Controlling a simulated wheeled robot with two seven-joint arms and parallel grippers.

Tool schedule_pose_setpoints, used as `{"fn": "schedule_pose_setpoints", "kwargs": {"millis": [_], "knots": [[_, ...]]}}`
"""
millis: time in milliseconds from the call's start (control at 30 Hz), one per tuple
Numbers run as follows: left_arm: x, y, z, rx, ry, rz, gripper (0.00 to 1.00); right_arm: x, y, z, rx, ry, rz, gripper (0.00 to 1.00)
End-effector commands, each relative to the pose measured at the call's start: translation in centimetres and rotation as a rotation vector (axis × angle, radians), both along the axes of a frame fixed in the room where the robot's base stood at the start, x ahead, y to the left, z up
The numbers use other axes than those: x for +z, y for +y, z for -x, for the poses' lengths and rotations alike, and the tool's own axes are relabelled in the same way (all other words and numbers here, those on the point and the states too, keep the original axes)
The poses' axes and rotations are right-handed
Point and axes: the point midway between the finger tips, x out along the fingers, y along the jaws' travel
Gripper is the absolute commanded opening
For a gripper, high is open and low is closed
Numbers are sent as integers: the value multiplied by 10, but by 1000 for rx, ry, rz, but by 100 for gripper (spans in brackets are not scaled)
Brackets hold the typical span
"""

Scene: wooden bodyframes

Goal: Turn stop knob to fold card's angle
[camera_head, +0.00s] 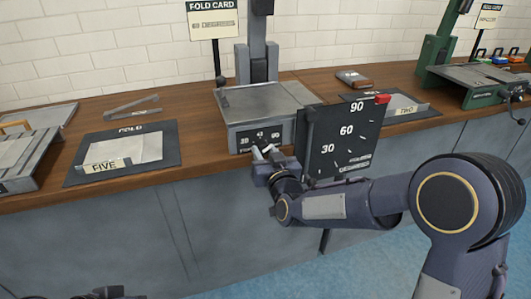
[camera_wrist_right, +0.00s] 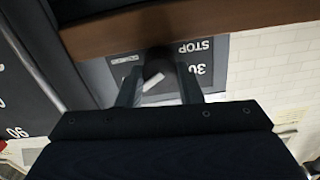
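The stop knob (camera_wrist_right: 156,70) is dark with a pale pointer bar, on a dark plate marked STOP (camera_wrist_right: 196,47) in the right wrist view. In the head view the plate (camera_head: 244,138) is on the machine's front. My right gripper (camera_head: 262,155) is at the knob; in the wrist view its fingers (camera_wrist_right: 160,88) stand apart on either side of it. Contact is unclear. The fold card sign (camera_head: 212,20) stands behind; its small print is unreadable. Dark parts at the bottom left may be my left gripper (camera_head: 105,292).
The grey machine (camera_head: 265,101) stands on the wooden bench. A dark angle board (camera_head: 338,140) marked 30, 60, 90, with a red piece (camera_head: 382,99) near 90, stands close right of my gripper. A green machine (camera_head: 480,80) stands right.

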Motion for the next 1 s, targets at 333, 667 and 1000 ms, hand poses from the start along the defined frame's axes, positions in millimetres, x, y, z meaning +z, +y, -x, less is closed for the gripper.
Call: {"fn": "schedule_pose_setpoints", "kwargs": {"millis": [333, 667, 1000], "knots": [[-1, 0, 0, 0, 0, 0, 36, 0, 0, 0, 1, -8, 26, 10], [-8, 0, 0, 0, 0, 0, 36, -1, 1, 1, 1, -68, 208, 10], [-12, 0, 0, 0, 0, 0, 36, 0, 2, 1, 1, -167, 511, 10]]}}
